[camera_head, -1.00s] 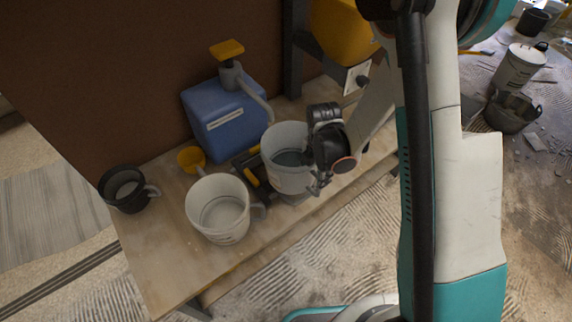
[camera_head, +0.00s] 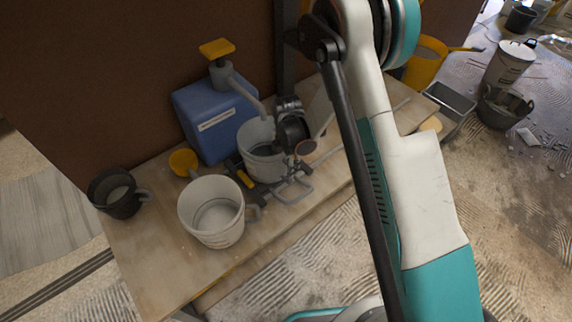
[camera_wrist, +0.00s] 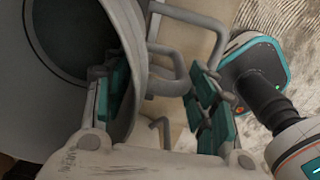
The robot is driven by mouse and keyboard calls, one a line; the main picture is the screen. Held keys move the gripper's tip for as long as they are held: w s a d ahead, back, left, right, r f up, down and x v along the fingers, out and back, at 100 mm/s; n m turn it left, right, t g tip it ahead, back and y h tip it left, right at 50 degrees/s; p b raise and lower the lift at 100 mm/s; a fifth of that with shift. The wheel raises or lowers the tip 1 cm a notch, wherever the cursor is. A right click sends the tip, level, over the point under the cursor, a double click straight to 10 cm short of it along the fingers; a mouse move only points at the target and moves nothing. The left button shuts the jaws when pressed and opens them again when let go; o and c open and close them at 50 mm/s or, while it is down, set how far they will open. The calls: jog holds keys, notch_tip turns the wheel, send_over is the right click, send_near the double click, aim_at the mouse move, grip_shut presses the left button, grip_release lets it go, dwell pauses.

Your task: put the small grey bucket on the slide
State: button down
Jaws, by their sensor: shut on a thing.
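The small grey bucket (camera_head: 262,158) is on or just above the bench in the head view, with my gripper (camera_head: 292,168) at its right side. In the wrist view the bucket (camera_wrist: 55,110) fills the left side, tilted in the picture, its dark inside showing. One teal-padded finger lies by the bucket's rim, the other to the right; a grey loop shows between them. My gripper (camera_wrist: 160,105) is shut on the bucket; the exact contact is unclear. A grey frame with loops (camera_head: 296,192), perhaps part of the slide, lies close below. The bucket's base is partly hidden.
A larger pale bucket (camera_head: 213,232) stands close in front, left of the frame. A blue canister (camera_head: 213,120) with a yellow-topped pump, a yellow cup (camera_head: 184,162) and a black bucket (camera_head: 117,195) stand on the wooden bench (camera_head: 150,255). The bench's front left is bare.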

jog(key=c, duration=0.7)
grip_release()
jog(key=shift+f, duration=0.1)
notch_tip(320, 180, up, 12)
jog(key=p, duration=0.3)
jog(key=s+d+r+m+t, duration=0.1)
jog(key=s+d+r+m, duration=0.25)
jog(key=r, duration=0.35)
jog(key=s+d+r+m+t, duration=0.1)
jog(key=s+d+r+m, duration=0.1)
jog(key=r+m, duration=0.3)
jog(key=s+d+r+m+t, duration=0.1)
jog(key=s+d+r+m, duration=0.15)
jog(key=r, duration=0.55)
jog(key=shift+s+d+r+m+t, duration=0.7)
jog(key=shift+s+d+r+m, duration=0.4)
jog(key=shift+s+m, duration=1.45)
jog(key=shift+s+d+r+m+t, duration=0.7)
jog(key=shift+s+d+r+m, duration=0.4)
jog(key=shift+s+m, duration=1.45)
jog(key=shift+s+d+r+m+t, duration=0.9)
jog(key=shift+s+m, duration=0.9)
jog(key=shift+s, duration=1.4)
